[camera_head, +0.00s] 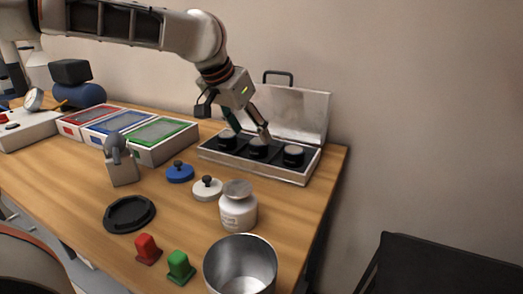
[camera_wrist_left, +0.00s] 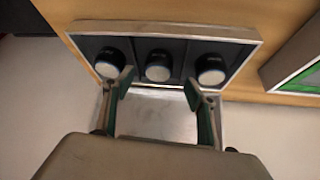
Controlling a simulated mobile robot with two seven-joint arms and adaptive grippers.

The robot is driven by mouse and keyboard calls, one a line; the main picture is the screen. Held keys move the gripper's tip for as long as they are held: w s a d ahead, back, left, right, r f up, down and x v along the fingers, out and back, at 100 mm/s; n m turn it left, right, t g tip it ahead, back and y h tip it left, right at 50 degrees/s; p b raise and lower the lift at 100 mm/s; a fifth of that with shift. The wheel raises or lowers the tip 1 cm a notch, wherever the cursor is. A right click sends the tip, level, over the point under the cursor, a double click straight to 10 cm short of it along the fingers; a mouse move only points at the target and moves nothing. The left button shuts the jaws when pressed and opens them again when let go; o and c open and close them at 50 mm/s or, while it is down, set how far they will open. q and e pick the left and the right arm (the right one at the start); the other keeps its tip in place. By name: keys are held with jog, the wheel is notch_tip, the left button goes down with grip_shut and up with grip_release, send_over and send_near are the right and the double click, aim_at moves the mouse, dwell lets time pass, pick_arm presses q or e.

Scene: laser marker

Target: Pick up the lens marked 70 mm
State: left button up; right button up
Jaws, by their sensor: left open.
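Three dark round lenses with pale tops sit in a row in an open metal case (camera_head: 250,172). In the head view they are a left lens (camera_head: 227,141), a middle lens (camera_head: 258,148) and a right lens (camera_head: 293,155). The left wrist view also shows the three lenses, with the middle lens (camera_wrist_left: 158,66) between the fingers' lines. No 70 mm marking is legible. My left gripper (camera_head: 248,131) is open and empty, its fingers spread over the left and middle part of the case. In the left wrist view the gripper (camera_wrist_left: 158,88) points at the middle lens. My right gripper is not in view.
The case's raised lid (camera_head: 300,112) stands behind the lenses. Red, blue and green bins (camera_head: 165,138) are left of the case. A white jar (camera_head: 238,210), a metal cup (camera_head: 240,265), knobbed weights (camera_head: 207,188) and a black dish (camera_head: 130,213) stand in front.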

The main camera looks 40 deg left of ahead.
aim_at(257, 143)
pick_arm(q)
jog(key=b+x, duration=0.2)
jog(key=x, duration=0.3)
jog(key=shift+d, duration=0.1)
jog(key=shift+r, duration=0.3)
jog(key=c, duration=1.3)
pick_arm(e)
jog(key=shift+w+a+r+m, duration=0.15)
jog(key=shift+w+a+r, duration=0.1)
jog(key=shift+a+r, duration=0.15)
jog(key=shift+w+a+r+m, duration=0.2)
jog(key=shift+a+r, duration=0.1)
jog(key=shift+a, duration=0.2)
pick_arm(q)
jog(key=shift+r, duration=0.1)
